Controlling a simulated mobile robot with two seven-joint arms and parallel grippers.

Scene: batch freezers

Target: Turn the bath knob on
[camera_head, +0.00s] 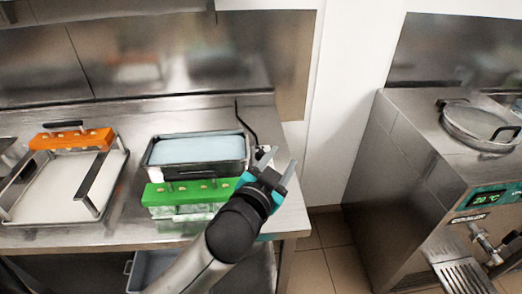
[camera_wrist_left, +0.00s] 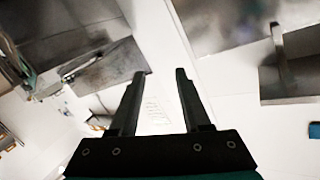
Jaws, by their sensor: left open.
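A rectangular metal bath (camera_head: 150,150) with pale blue contents stands on the steel counter. I cannot clearly make out a knob on it; its right end is close to my left gripper. My left gripper (camera_head: 276,165) is open and empty, at the counter's right end, just right of the bath. In the left wrist view its two dark fingers (camera_wrist_left: 160,75) stand apart with nothing between them. My right gripper is not in view.
A green mould holder (camera_head: 165,193) stands in front of the bath. A tray (camera_head: 50,205) with an orange holder (camera_head: 70,139) is at left. A steel machine (camera_head: 400,170) with a round lid (camera_head: 478,122) and a display (camera_head: 484,199) reading about 20 °C stands right, across a floor gap.

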